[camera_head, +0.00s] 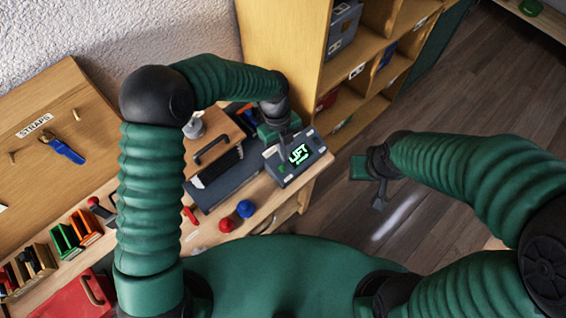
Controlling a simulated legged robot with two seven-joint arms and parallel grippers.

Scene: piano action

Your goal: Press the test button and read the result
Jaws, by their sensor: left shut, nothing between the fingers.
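The tester is a dark box (314,158) with a lit green display (299,154) and pale pads at its corners. The display's large word looks like "LIFT"; a smaller line under it is too small to read. The box sits at the right end of the bench. My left gripper (284,148) is shut and empty, with its fingertips over the box's upper edge beside the display. I cannot tell whether they touch a button. My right gripper (380,199) hangs over the floor to the right, clear of the box; its jaw state is unclear.
Red (227,224) and blue (245,208) knobs stand at the bench's front. A wooden shelf (362,50) rises behind. Floor at right is free.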

